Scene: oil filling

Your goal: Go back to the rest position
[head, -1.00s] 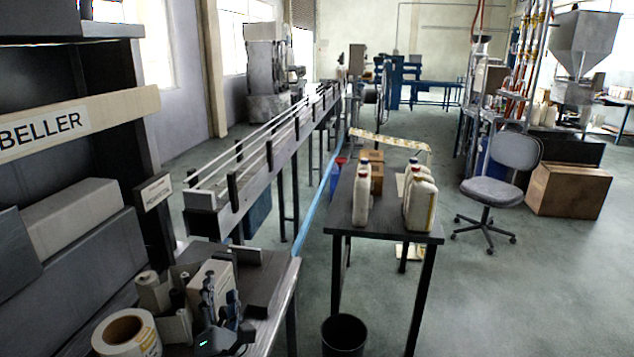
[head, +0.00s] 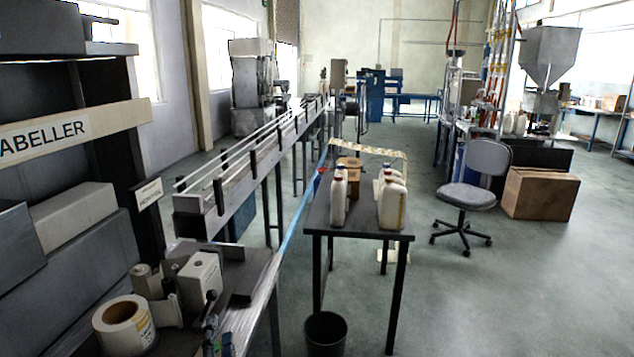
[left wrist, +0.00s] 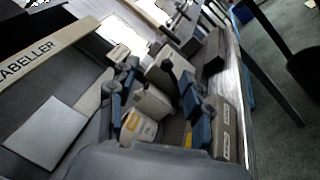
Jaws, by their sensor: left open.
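My left gripper (head: 212,318) is at the bottom of the head view, partly cut off by the lower edge, over the front of the labeller bench. In the left wrist view its two blue-and-grey fingers (left wrist: 157,95) stand apart with nothing held between them. Beyond the fingers lie a white box (left wrist: 165,68) and a label roll (left wrist: 138,128). In the head view the white box (head: 200,279) is just behind the gripper, and the label roll (head: 124,325) is to its left. My right gripper does not show.
A dark table (head: 358,224) holds several white bottles (head: 392,203). A black bin (head: 325,333) stands below its front. The conveyor (head: 235,190) runs back from the bench. An office chair (head: 468,195) and a cardboard box (head: 540,194) are at right; open floor lies in front.

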